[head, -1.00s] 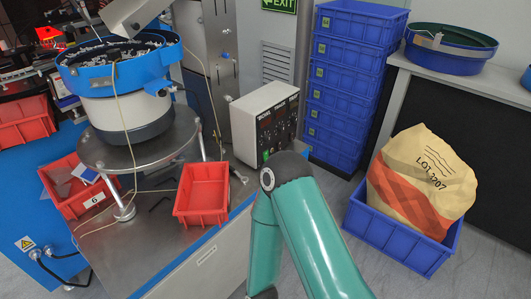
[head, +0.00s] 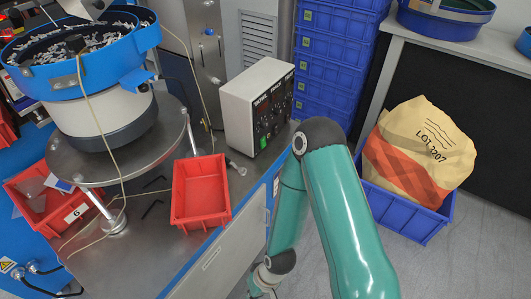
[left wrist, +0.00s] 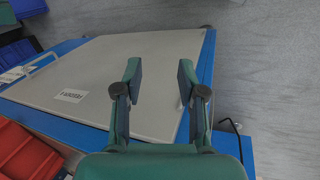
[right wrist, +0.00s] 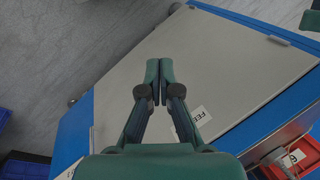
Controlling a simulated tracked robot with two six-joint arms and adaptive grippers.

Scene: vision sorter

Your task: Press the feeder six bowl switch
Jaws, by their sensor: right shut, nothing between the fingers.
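The feeder's white control box (head: 258,105) stands at the back edge of the steel bench. Its dark front panel has small labels, knobs and a green light; which control is the bowl switch is too small to tell. The vibrating bowl (head: 80,60), blue-rimmed and full of pale parts, stands left of it. My right gripper (right wrist: 159,75) is shut and empty in front of the cabinet's pale panel (right wrist: 215,60). My left gripper (left wrist: 160,78) is open and empty, facing a similar panel (left wrist: 150,45). Neither gripper's fingers show in the head view.
A red bin (head: 200,192) sits on the bench before the control box. Another red bin marked 6 (head: 73,213) is at the left. Stacked blue crates (head: 330,50) stand behind. A blue crate (head: 405,215) with a sack (head: 418,150) is on the floor at right.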

